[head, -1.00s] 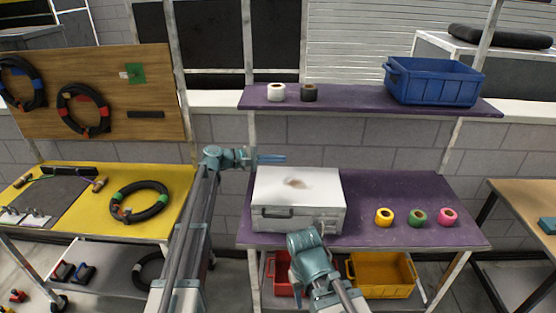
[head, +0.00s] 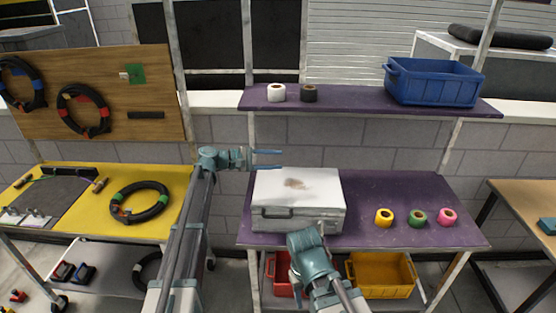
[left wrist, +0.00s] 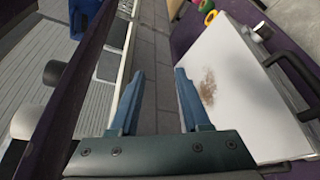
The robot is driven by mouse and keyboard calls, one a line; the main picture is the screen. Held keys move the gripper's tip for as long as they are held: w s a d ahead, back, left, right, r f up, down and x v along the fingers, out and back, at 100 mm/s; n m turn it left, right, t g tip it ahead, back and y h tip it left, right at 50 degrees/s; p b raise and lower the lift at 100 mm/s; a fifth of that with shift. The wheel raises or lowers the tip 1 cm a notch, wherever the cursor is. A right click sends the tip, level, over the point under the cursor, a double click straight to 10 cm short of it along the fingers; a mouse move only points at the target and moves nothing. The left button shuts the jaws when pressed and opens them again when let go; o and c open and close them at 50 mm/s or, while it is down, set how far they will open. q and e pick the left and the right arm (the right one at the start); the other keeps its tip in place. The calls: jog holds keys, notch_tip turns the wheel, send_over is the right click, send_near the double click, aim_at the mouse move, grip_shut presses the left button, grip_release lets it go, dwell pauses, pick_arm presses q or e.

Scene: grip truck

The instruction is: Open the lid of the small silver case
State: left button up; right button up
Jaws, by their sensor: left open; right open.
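The silver case (head: 310,190) lies on the purple shelf with its lid shut; a brown smudge marks the lid and a dark handle is on the front. The case also fills the right of the left wrist view (left wrist: 225,60), its handle at the far right. My left gripper (head: 281,159) is open and empty, above the case's back left corner. In the left wrist view its two fingers (left wrist: 158,90) stand apart, the right one in front of the lid's edge. My right gripper (head: 322,230) is at the case's front, right of the handle; its fingertips are hard to make out.
Yellow, green and pink tape rolls (head: 417,217) stand right of the case on the purple shelf (head: 400,190). An upper shelf (head: 345,100) holds white and black rolls and a blue bin (head: 432,82). Red and yellow bins (head: 382,277) sit below.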

pick_arm(q)
jog(key=p+v, duration=0.2)
jog(key=v, duration=1)
jog(key=shift+s+a, duration=0.1)
jog(key=shift+a, duration=0.05)
